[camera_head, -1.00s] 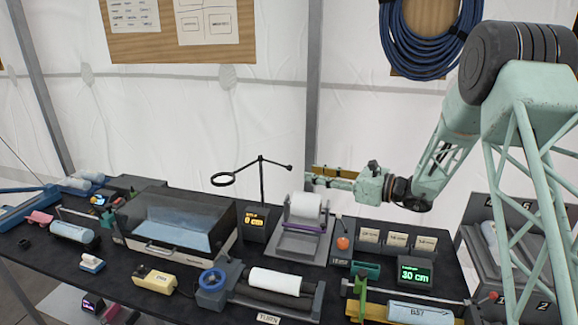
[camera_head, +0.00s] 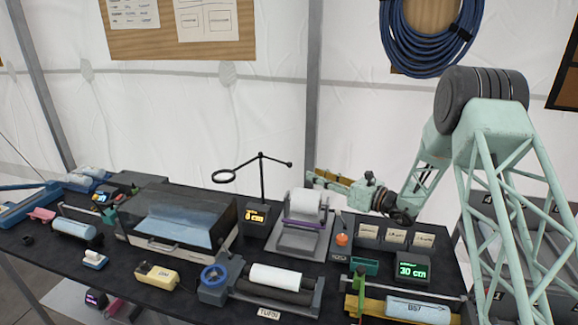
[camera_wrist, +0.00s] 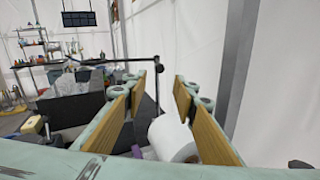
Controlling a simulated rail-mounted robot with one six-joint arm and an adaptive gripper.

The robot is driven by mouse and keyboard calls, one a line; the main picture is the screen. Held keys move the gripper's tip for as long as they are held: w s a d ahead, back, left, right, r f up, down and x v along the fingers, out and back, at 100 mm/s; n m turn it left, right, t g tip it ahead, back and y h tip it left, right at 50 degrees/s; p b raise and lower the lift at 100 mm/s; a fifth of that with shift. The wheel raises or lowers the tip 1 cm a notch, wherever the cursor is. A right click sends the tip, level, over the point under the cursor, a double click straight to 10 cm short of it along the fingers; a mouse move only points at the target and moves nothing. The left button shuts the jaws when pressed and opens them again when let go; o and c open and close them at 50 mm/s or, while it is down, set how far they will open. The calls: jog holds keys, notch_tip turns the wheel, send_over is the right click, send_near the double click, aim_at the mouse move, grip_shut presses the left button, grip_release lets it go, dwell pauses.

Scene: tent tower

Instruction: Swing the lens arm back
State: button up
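The lens arm (camera_head: 240,168) is a thin black arm on an upright post, with a ring lens (camera_head: 223,176) at its left end and a small knob (camera_head: 289,164) at its right end. In the wrist view the black arm (camera_wrist: 110,61) crosses beyond the fingertips, with its post running down between them. My gripper (camera_head: 312,178) is to the right of the post, a little below the knob, and apart from it. In the wrist view my gripper (camera_wrist: 157,88) has its two wood-coloured finger pads spread apart with nothing held between them.
A white roll (camera_head: 305,202) on a grey stand is just below my gripper, also close in the wrist view (camera_wrist: 172,138). A lidded box (camera_head: 180,222) stands to the left. A lit display (camera_head: 256,217) stands beneath the lens post. A tent pole (camera_head: 314,80) rises behind.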

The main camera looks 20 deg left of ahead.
aim_at(291, 166)
jog(key=shift+a, duration=0.2)
jog(key=shift+p+x, duration=0.55)
jog(key=shift+x, duration=6.15)
jog(key=shift+w, duration=0.1)
grip_shut()
